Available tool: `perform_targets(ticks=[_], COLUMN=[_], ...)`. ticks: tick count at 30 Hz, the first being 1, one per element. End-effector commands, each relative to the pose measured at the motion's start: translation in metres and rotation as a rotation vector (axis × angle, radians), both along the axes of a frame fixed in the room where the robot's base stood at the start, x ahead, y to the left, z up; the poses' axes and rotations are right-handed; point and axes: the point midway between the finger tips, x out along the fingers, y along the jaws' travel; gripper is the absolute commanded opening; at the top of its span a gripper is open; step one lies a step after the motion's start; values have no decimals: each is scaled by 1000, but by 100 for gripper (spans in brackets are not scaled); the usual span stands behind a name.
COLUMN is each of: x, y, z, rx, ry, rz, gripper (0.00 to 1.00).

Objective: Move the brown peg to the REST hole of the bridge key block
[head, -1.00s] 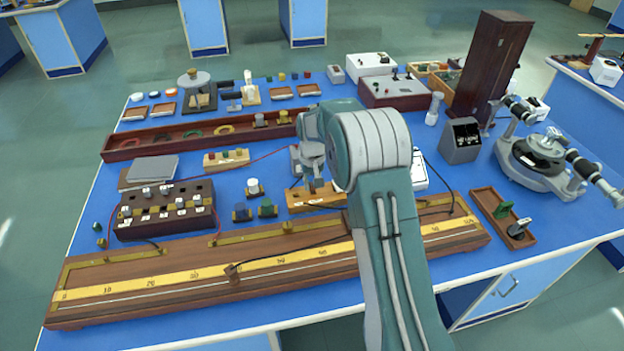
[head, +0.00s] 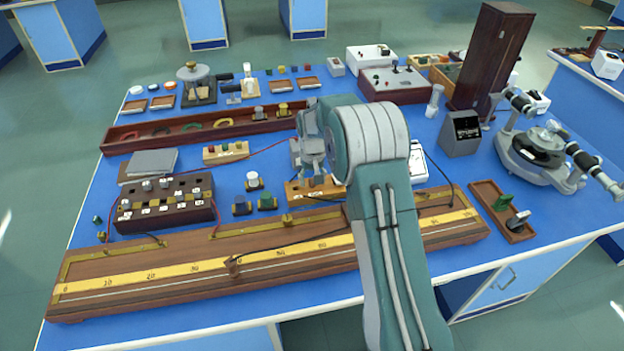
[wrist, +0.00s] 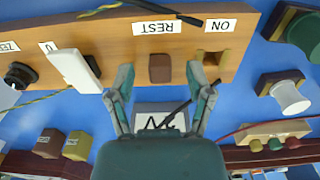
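The bridge key block (wrist: 120,30) is a light wooden bar seen upside down in the wrist view, with ON, REST and 0 labels. It also shows in the head view (head: 297,194), partly behind my arm. The brown peg (wrist: 160,68) is at the REST label and looks seated there. The square hole (wrist: 213,58) at the ON label looks empty. My gripper (wrist: 160,76) is open, its fingertips apart on either side of the brown peg, with clear gaps and no visible contact. In the head view my gripper (head: 316,180) hangs over the block.
A white lever (wrist: 75,70) and a black knob (wrist: 22,76) are on the same block. A white-topped cylinder (wrist: 288,97) stands nearby. The long metre bridge (head: 190,268) lies in front, and a dark resistance box (head: 165,205) is to the left.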

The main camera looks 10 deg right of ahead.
Motion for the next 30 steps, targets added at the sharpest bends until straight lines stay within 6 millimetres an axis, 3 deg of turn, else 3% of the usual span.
perform_targets(ticks=[8,21,30], x=[1,1,1], y=[0,1,1], z=[11,97,118], rx=[0,-1,-1], ry=[-3,-2,2], rz=[0,0,0], gripper=[67,67,67])
